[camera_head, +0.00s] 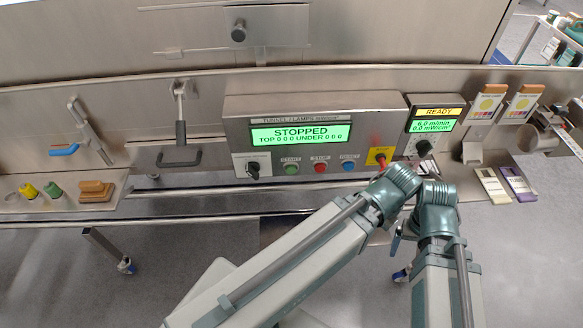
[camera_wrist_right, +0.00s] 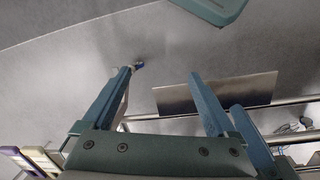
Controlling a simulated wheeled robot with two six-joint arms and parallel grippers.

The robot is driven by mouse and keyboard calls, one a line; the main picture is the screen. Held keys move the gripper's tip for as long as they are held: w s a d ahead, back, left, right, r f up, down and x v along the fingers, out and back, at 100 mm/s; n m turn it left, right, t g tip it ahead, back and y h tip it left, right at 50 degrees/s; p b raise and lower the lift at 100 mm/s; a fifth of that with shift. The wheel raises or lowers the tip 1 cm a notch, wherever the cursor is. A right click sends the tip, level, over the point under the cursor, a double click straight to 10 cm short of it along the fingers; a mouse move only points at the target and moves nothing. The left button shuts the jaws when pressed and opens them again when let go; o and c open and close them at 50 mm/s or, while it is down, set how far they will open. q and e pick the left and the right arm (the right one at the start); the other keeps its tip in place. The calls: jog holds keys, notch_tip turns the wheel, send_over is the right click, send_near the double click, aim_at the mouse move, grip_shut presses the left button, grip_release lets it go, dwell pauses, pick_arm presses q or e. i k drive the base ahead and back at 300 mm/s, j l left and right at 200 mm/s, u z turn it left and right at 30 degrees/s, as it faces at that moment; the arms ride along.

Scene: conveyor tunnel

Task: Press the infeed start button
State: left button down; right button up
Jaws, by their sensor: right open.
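The control panel (camera_head: 243,112) has a green display reading STOPPED. Below it are a green START button (camera_head: 291,169), a red STOP button (camera_head: 320,167) and a blue RESET button (camera_head: 348,165). I cannot read any label saying infeed. My right arm's links rise in front of the panel's right part. My right gripper (camera_wrist_right: 159,75) shows in the right wrist view with its two fingers apart and nothing between them, over grey floor. In the head view it is mostly hidden by the arm, below the panel. My left gripper is not in view.
A black selector knob (camera_head: 253,168) and a red knob on a yellow plate (camera_head: 381,160) flank the buttons. A smaller READY unit (camera_head: 435,114) stands to the right. A steel rail runs below the panel. A wooden block (camera_head: 96,190) lies on the left shelf.

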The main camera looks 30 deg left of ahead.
aim_at(290, 169)
jog(key=k+j+z, duration=0.4)
jog(key=j, duration=0.4)
jog(key=k+j+z, duration=0.35)
jog(key=k+j, duration=0.25)
jog(key=k+j+z, duration=0.4)
jog(key=k, duration=0.35)
